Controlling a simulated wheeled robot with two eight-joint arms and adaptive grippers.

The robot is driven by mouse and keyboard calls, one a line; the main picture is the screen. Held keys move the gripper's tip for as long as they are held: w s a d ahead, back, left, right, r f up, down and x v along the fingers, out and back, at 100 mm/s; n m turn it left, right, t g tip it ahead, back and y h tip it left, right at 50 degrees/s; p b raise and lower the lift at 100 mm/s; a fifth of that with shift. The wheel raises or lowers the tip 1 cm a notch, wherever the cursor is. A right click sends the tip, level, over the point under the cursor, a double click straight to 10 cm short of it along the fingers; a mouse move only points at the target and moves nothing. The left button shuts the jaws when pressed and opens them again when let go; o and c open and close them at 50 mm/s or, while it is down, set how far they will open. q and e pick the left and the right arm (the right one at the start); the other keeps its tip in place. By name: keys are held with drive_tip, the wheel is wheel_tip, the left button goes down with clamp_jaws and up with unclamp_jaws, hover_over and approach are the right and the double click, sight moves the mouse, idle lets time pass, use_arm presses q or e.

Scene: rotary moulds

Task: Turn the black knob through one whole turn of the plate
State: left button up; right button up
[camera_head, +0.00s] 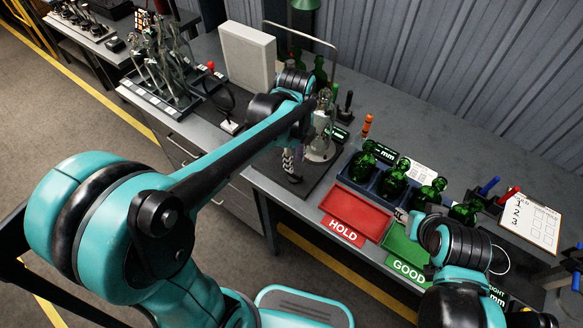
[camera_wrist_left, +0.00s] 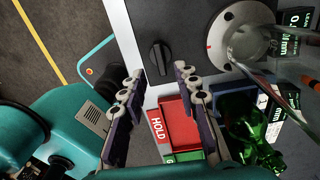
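The black knob (camera_wrist_left: 160,57) shows in the left wrist view on a dark panel, with its ridge nearly upright in the picture. The round grey plate (camera_wrist_left: 222,42) lies to its right, with a small red mark at its left edge and a clear glass vessel over it. In the head view the plate (camera_head: 320,152) is partly behind my left arm. My left gripper (camera_wrist_left: 157,82) is open and empty, its fingers on either side of the knob in the picture. I cannot tell whether they touch it.
A red HOLD tray (camera_head: 352,211) and a green GOOD tray (camera_head: 402,246) lie right of the panel. Green bottles (camera_head: 394,178) stand in a dark rack behind them. A white box (camera_head: 247,55) stands at the back; a clipboard (camera_head: 530,222) lies at right.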

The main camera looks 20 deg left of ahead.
sight(294, 175)
use_arm(q)
wheel_tip(294, 175, down, 6)
drive_tip(key=shift+r+b, duration=0.1)
drive_tip(key=shift+b, duration=0.75)
clamp_jaws()
